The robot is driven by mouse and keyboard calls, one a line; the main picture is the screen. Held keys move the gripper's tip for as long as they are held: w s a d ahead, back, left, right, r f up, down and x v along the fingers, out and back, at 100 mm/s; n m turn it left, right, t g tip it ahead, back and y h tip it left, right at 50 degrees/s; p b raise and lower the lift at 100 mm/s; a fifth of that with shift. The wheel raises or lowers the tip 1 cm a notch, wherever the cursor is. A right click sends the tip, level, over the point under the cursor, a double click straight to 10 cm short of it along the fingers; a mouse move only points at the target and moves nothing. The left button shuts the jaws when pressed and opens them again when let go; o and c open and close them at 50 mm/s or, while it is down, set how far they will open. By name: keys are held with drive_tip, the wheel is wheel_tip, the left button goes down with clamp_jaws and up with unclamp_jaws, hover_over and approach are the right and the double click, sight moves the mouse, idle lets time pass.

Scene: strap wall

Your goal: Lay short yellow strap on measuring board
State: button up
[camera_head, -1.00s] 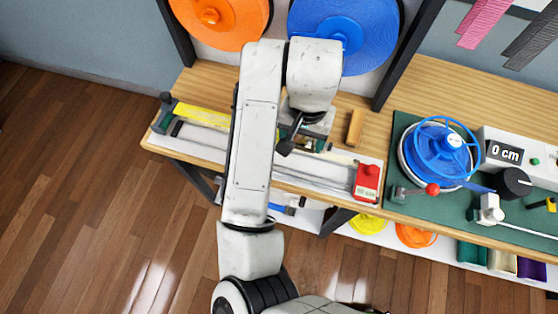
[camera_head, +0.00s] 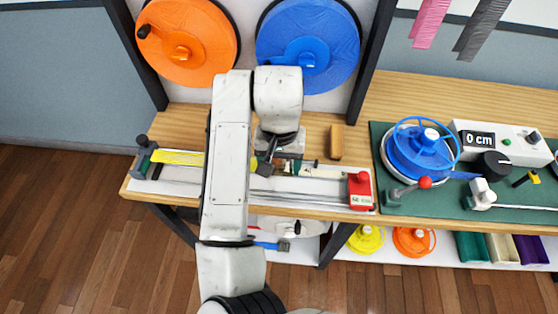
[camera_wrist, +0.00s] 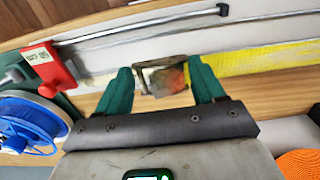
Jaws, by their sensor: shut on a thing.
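The short yellow strap (camera_head: 178,157) lies along the long pale measuring board (camera_head: 160,185), left of my forearm in the head view. In the wrist view the strap (camera_wrist: 270,59) runs to the right from between my fingers. My gripper (camera_wrist: 162,77) has its two green fingers on either side of a shiny metal buckle-like piece (camera_wrist: 163,78), which appears to be the strap's end. It is close over the board; whether the piece touches the board I cannot tell. My forearm hides the middle of the strap in the head view.
A red block marked with numbers (camera_head: 361,190) sits at the board's right end, and a dark post (camera_head: 144,155) at its left end. A metal rod (camera_wrist: 140,27) runs along the board. A wooden block (camera_head: 336,142) stands behind. A blue reel (camera_head: 417,150) is at right.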

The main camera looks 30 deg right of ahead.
drive_tip(key=shift+f+b, duration=2.35)
drive_tip(key=shift+f, duration=1.15)
drive_tip(key=o, duration=1.2)
drive_tip(key=shift+r, duration=0.1)
wheel_tip(320, 180, up, 11)
drive_tip(key=shift+f+p, duration=0.2)
drive_tip(key=shift+p, duration=0.4)
